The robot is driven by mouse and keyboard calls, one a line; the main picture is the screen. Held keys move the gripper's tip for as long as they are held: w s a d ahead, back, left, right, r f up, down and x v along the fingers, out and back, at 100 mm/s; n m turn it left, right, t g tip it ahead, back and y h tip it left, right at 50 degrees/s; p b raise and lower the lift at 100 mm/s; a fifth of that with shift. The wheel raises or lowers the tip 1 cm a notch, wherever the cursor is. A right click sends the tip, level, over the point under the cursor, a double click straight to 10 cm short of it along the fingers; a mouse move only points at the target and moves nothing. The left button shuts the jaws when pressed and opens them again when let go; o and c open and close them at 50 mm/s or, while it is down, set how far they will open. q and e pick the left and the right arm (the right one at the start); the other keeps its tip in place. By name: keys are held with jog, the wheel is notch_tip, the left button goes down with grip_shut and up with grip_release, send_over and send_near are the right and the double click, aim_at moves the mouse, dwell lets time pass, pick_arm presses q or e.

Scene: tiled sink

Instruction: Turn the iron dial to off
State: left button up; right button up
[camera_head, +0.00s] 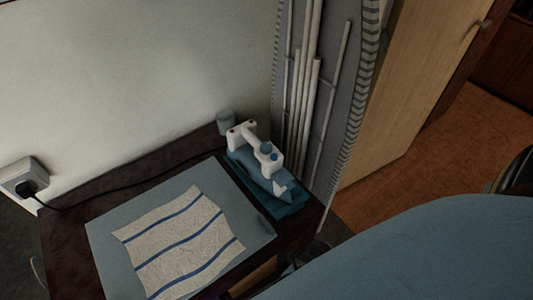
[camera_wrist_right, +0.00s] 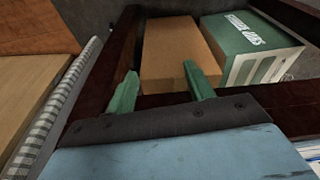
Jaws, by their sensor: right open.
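The iron (camera_head: 258,176) is white and blue and sits on a teal rest (camera_head: 291,209) at the right end of the dark table in the head view. Small blue knobs (camera_head: 267,147) show on its white upper part; I cannot tell which one is the dial or how it is set. My right gripper (camera_wrist_right: 162,88) shows in the right wrist view, its two green fingers apart with nothing between them. The iron is not visible in that view. My left gripper is not in view.
A striped cloth (camera_head: 180,245) lies on a blue-grey board (camera_head: 105,240) left of the iron. A cord runs to a wall socket (camera_head: 24,178). An ironing board (camera_head: 325,85) leans behind. A brown box (camera_wrist_right: 180,50) and green box (camera_wrist_right: 250,48) lie beyond my right fingers.

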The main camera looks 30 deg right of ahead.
jog(key=w+a+r+n+t+b, duration=0.25)
jog(key=w+r+t, duration=1.05)
jog(key=w+r, duration=1.25)
jog(key=w+a+r+n+t+y+b, duration=0.1)
jog(key=a+r+n+t+y, duration=0.15)
jog(key=r, duration=0.45)
jog(key=w+a+r+n+t+y, duration=0.1)
jog(key=a+r+n+t+y, duration=0.1)
jog(key=r+y, duration=0.3)
jog(key=s+a+r+n+g+y, duration=0.4)
jog(key=a+r+n+g+y, duration=0.55)
jog(key=n+y, duration=0.4)
jog(key=n+g+h, duration=0.4)
jog(key=g+h, duration=0.7)
jog(key=h, duration=1)
send_near(267, 145)
notch_tip(267, 145, down, 7)
jog(key=shift+s+a+f+b, duration=0.1)
jog(key=shift+a+f+b, duration=0.1)
jog(key=shift+b, duration=0.75)
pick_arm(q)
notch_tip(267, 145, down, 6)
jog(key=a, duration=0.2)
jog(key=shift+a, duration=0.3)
pick_arm(e)
jog(key=shift+f, duration=0.6)
